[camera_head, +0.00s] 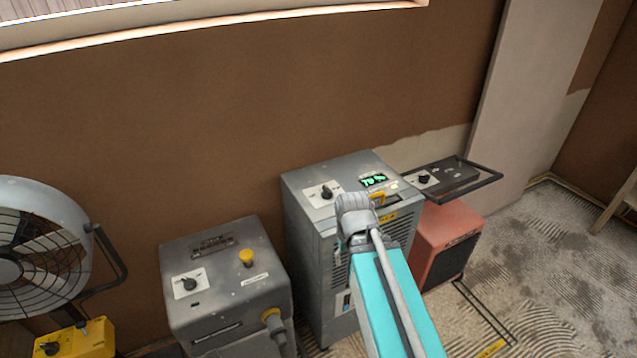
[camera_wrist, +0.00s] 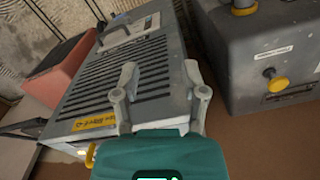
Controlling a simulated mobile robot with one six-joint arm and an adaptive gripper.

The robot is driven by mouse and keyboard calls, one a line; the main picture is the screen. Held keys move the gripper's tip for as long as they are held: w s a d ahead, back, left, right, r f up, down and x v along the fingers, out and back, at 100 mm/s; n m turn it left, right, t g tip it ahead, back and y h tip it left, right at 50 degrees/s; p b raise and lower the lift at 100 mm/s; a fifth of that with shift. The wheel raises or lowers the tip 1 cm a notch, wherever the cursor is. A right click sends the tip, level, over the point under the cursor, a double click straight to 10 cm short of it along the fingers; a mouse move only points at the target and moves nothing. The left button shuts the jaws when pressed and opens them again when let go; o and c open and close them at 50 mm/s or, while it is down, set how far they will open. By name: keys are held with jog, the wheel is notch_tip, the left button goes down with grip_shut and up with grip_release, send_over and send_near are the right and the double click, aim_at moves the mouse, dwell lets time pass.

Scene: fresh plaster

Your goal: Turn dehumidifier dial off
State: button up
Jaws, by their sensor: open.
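The dehumidifier (camera_head: 312,240) is the tall grey cabinet in the middle of the head view, with a green lit display (camera_head: 373,180) on top. Its black dial (camera_head: 326,191) sits on a white plate left of the display; I cannot read its setting. In the wrist view the dehumidifier's slatted front (camera_wrist: 150,70) lies behind my gripper (camera_wrist: 161,72). The two grey fingers are spread apart with nothing between them. The dial does not show clearly in the wrist view. In the head view my arm covers part of the front, and the fingers are hidden.
A lower grey machine (camera_head: 225,295) with a dial and yellow knob stands left; it also shows in the wrist view (camera_wrist: 295,60). A red heater (camera_head: 446,238) with a dark frame above stands close right. A fan (camera_head: 35,250) is far left. Floor at right is mostly open.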

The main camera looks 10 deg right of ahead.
jog(key=shift+w, duration=0.15)
notch_tip(320, 180, up, 14)
jog(key=n+p, duration=0.4)
jog(key=p, duration=1)
send_over(325, 185)
jog(key=shift+f, duration=0.2)
notch_tip(325, 185, down, 13)
jog(key=b, duration=1.3)
jog(key=shift+f+b, duration=0.2)
jog(key=shift+b, duration=0.2)
